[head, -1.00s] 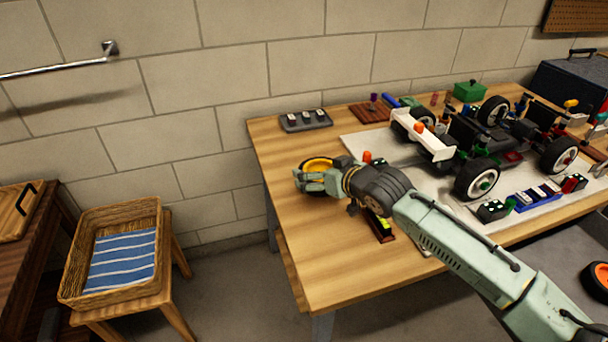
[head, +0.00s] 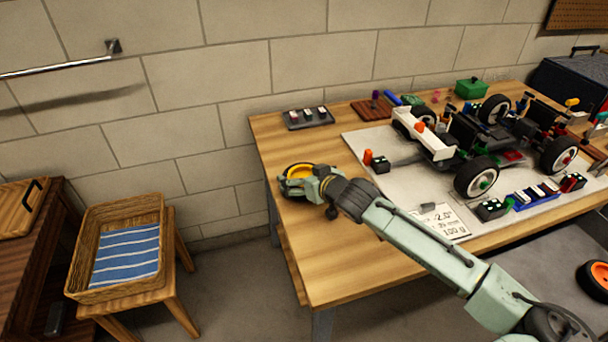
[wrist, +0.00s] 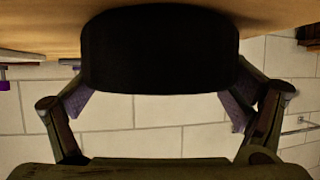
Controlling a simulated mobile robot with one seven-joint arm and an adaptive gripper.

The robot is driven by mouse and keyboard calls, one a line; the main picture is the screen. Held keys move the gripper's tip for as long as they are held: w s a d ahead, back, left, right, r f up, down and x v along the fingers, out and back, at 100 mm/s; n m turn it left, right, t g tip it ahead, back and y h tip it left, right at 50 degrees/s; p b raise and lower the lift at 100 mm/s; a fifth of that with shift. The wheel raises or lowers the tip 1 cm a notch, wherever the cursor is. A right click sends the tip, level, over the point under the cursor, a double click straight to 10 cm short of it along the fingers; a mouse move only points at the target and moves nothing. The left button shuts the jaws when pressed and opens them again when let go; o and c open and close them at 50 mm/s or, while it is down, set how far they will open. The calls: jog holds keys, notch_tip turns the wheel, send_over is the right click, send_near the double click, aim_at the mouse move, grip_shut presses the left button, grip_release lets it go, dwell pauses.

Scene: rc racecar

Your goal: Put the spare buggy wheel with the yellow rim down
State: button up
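The spare buggy wheel (head: 299,169) has a yellow rim and black tyre. In the head view it lies flat, rim up, over the left part of the wooden workbench (head: 340,262). My gripper (head: 299,184) reaches it from the right, with its fingers around the tyre. In the wrist view the black tyre (wrist: 160,50) fills the space between my fingertips (wrist: 160,98), which appear to press on its two sides. Part of the wheel is hidden by my fingers. I cannot tell whether its underside touches the bench.
A grey tray with small blocks (head: 308,118) stands behind the wheel. The buggy (head: 480,140) sits on a pale mat (head: 360,143) at right. A wicker basket with striped cloth (head: 120,245) is on a stool at left. Bare bench surrounds the wheel.

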jog(key=shift+o, duration=0.6)
jog(key=shift+s+d+r, duration=0.1)
jog(key=shift+d+r, duration=0.05)
jog(key=b+v, duration=0.2)
jog(key=v, duration=0.8)
jog(key=shift+s+d, duration=0.15)
jog(key=shift+s, duration=0.05)
jog(key=shift+s+d+r, duration=0.2)
jog(key=shift+s+r, duration=0.15)
jog(key=shift+s, duration=0.1)
jog(key=shift+a, duration=0.1)
